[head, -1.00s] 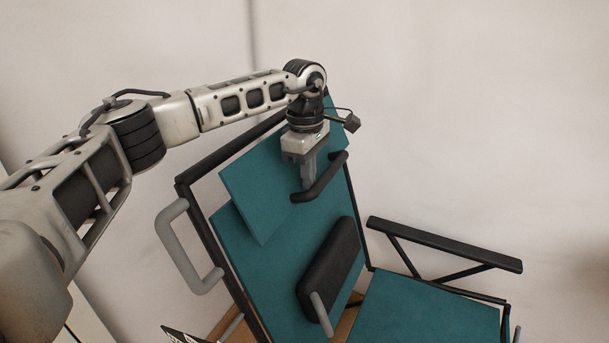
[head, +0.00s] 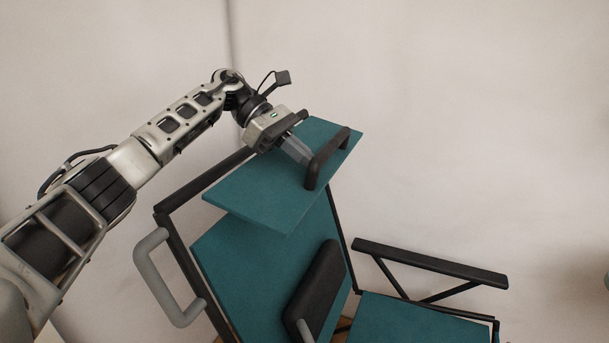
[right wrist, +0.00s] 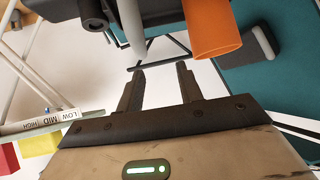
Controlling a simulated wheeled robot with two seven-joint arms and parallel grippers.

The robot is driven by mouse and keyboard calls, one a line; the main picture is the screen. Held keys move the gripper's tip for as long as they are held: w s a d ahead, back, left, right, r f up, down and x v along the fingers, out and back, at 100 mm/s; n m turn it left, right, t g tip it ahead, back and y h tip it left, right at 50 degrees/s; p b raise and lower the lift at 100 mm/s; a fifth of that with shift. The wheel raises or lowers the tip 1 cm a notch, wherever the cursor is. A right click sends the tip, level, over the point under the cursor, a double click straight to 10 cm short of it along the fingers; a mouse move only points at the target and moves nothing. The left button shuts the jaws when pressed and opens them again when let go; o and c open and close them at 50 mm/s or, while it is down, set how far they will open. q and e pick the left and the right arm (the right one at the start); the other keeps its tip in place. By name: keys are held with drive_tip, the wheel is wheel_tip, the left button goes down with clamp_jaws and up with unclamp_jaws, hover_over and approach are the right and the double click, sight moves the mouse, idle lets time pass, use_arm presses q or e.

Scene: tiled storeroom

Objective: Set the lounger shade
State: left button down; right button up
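The shade is a flat teal panel (head: 270,185) with a black bar handle (head: 326,158), hinged at the top of the teal lounger (head: 262,262). It stands tilted out from the backrest. My left gripper (head: 300,152) is over the panel with its fingers against or close to the handle's left side. The fingers overlap in this view, so their gap does not show. In the right wrist view my right gripper (right wrist: 160,68) has its two fingers apart with nothing between them.
The lounger has a black armrest (head: 430,262), a grey side handle (head: 165,280) and a black pad (head: 318,285). In the right wrist view an orange cylinder (right wrist: 212,28) and a grey rod (right wrist: 131,25) lie beyond the fingers. The wall area right of the shade is clear.

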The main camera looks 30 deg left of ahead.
use_arm(q)
drive_tip(key=shift+a+r+h, duration=0.25)
drive_tip(key=shift+r+h, duration=0.85)
drive_tip(key=shift+a+r, duration=0.25)
drive_tip(key=shift+r, duration=0.45)
use_arm(e)
drive_tip(key=shift+a, duration=0.15)
drive_tip(key=shift+f, duration=0.1)
